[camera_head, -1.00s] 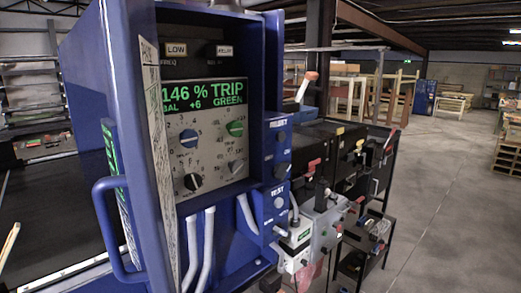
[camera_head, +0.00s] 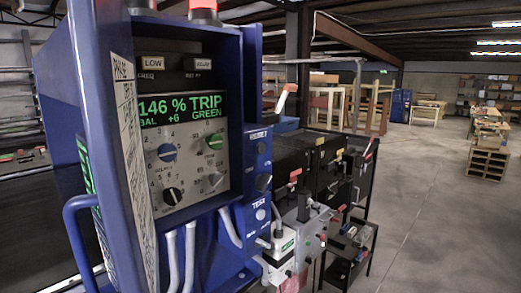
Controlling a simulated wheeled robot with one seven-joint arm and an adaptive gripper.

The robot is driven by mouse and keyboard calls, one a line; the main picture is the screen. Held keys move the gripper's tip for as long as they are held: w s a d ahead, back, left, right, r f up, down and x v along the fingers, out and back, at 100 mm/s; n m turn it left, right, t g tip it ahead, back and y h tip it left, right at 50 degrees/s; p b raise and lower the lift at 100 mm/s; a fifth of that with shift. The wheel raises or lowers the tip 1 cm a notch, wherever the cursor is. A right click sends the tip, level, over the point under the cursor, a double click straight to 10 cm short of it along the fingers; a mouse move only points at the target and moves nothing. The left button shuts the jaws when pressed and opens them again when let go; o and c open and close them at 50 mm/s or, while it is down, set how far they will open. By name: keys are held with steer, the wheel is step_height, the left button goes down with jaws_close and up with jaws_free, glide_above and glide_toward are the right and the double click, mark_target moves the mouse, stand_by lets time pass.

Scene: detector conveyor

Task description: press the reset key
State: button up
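The blue detector cabinet (camera_head: 85,120) stands at the left. Its green display (camera_head: 182,108) reads "146 % TRIP", "BAL +6" and "GREEN". On the narrow blue side panel, a RESET label (camera_head: 258,134) sits above a small dark round key (camera_head: 261,148). Below it are a dark round part (camera_head: 263,183), a TEST label (camera_head: 258,205) and a pale round button (camera_head: 260,214). The panel is seen at a slant, so the key's face is small and hard to make out. My gripper is not in view.
Several knobs (camera_head: 173,196) sit under the display, and a red lamp (camera_head: 203,12) stands on top. A blue handle (camera_head: 78,225) juts out at the left. Boxes on a black cart (camera_head: 349,265) stand right of the panel. Open floor (camera_head: 425,220) lies farther right.

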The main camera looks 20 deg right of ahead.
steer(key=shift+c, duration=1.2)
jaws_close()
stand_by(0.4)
